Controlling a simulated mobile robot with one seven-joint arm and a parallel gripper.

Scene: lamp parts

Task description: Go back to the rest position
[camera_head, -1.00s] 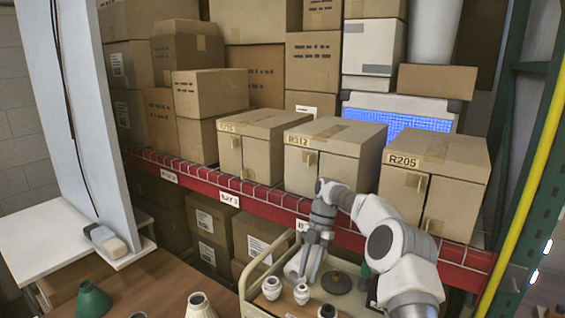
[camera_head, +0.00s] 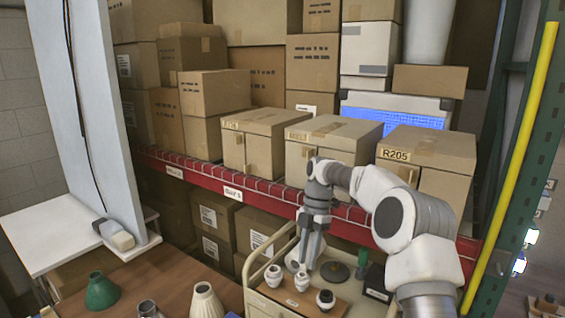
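My gripper (camera_head: 309,262) points down over the cart, at the end of my white and grey arm that reaches in from the lower right. Its fingertips are small and close in front of the pale cart, so I cannot tell if they are apart or whether anything is between them. Small white lamp parts (camera_head: 273,276) stand on the wooden top of the cart (camera_head: 258,300), one of them (camera_head: 301,281) just below the gripper in the picture.
Boxes R205 (camera_head: 425,160) and others line the red-edged shelf (camera_head: 270,190) behind my arm. A white panel (camera_head: 90,110) rises at left.

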